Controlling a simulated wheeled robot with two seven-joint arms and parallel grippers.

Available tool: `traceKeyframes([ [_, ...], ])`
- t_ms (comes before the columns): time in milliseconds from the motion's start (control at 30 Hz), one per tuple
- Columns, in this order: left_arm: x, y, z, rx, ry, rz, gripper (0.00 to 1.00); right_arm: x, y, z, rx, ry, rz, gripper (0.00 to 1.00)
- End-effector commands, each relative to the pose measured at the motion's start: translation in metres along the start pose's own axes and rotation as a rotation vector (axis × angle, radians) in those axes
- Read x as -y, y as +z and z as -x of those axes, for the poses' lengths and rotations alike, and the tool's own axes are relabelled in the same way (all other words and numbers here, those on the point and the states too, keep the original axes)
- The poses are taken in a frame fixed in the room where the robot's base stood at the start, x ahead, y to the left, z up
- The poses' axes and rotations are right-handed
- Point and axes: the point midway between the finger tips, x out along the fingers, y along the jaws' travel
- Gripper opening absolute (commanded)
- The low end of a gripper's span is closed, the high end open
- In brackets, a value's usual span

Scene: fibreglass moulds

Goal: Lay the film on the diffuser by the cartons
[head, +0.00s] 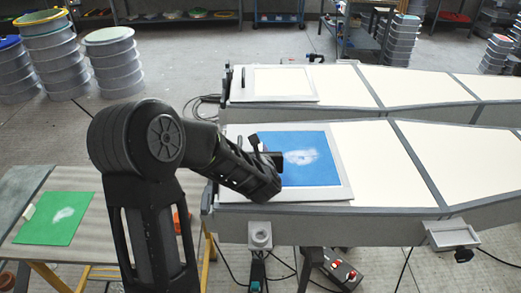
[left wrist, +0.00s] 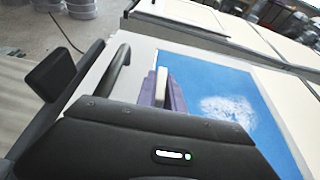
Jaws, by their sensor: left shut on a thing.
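A blue film (head: 312,150) with a whitish patch lies over a pale-framed diffuser panel (head: 340,194) at the near bench's left end. In the left wrist view the blue film (left wrist: 205,80) covers much of the panel. My left gripper (head: 268,156) is at the film's left edge, shut on a small pale tab there; its fingers (left wrist: 166,92) show around the tab in the wrist view. The film looks flat on or just above the panel; I cannot tell whether it touches. A second pale panel (head: 283,84) lies bare on the far bench. I cannot make out cartons. My right gripper is not in view.
A green sheet (head: 45,222) with a whitish patch lies on a low table (head: 95,215) at the left. Stacked round tins (head: 115,63) stand behind it. Long cream-topped benches (head: 340,228) extend right, their tops mostly clear. A red-buttoned box (head: 340,270) is below the near bench.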

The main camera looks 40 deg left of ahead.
Motion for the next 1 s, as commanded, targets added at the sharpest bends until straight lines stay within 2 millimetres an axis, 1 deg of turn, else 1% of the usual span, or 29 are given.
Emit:
traceKeyframes([
  [167,-0.0001,0.0007,0.0,0.001,0.0,0.001,0.0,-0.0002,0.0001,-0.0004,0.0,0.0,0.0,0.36],
  [333,-0.0001,-0.0033,-0.0017,0.001,0.0,0.002,0.0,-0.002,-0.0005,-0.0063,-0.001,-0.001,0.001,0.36],
  [367,-0.0001,-0.0018,-0.0009,0.0,0.0,0.001,0.15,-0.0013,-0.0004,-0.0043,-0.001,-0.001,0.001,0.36],
  [600,-0.0001,-0.0015,-0.0008,0.0,0.0,0.001,0.34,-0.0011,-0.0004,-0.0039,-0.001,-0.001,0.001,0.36],
  [867,-0.0001,-0.001,-0.0006,0.0,0.0,0.001,0.34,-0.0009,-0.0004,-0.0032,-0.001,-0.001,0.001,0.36],
  [1000,0.0,0.0036,0.0014,0.0,0.0,0.0,0.34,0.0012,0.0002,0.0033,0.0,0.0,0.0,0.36],
])
